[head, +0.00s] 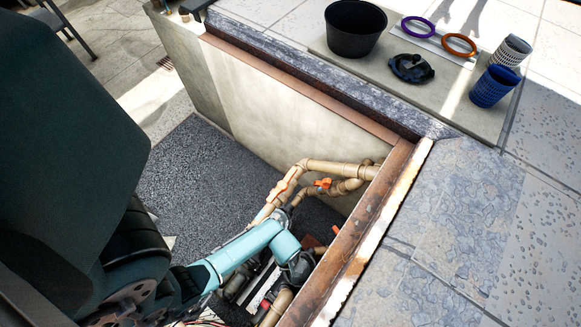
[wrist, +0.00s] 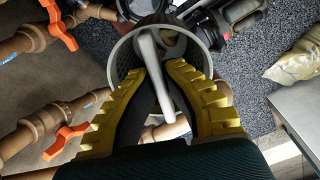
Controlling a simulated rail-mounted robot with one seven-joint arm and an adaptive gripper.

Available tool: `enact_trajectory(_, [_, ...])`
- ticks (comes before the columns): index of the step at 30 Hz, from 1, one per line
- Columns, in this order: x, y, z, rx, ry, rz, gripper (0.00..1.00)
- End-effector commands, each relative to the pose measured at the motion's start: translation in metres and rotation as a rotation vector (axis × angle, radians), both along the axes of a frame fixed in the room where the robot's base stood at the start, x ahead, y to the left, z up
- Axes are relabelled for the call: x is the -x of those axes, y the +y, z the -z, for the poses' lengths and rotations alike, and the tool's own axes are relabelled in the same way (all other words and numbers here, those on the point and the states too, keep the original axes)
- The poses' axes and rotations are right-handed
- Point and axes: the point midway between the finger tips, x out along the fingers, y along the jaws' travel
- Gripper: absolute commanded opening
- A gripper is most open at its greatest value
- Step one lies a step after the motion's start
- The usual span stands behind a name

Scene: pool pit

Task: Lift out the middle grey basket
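The grey basket (wrist: 124,62) shows in the wrist view as a pale round rim with a perforated wall, set down in a dark housing. Its light handle (wrist: 148,55) arches across the opening and runs down between the fingers of my gripper (wrist: 157,76). The yellow, dark-padded fingers stand on either side of the handle, their tips close to it. I cannot tell whether both pads press on it. Something pale and reddish shows inside the basket. In the head view my gripper is down in the pit, mostly hidden by my arm and the pipes; this basket cannot be made out there.
Tan pipes (head: 340,168) with orange valve handles (wrist: 67,140) crowd the pit beside my gripper. The rusty pit edge (head: 372,220) is close on the right. On the deck are a black bucket (head: 355,28), blue basket (head: 494,86), grey basket (head: 512,50), purple ring (head: 418,19) and orange ring (head: 460,36).

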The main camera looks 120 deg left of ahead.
Motion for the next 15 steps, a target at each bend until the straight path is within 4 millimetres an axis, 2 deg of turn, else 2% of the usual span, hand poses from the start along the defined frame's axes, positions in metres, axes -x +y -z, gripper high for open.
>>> enact_trajectory(1, [0.002,-0.002,-0.015,0.001,0.001,-0.002,0.00])
enact_trajectory(9, [0.011,-0.011,-0.058,0.000,0.000,-0.002,0.00])
enact_trajectory(15, [0.014,-0.010,-0.090,0.000,0.000,-0.002,0.00])
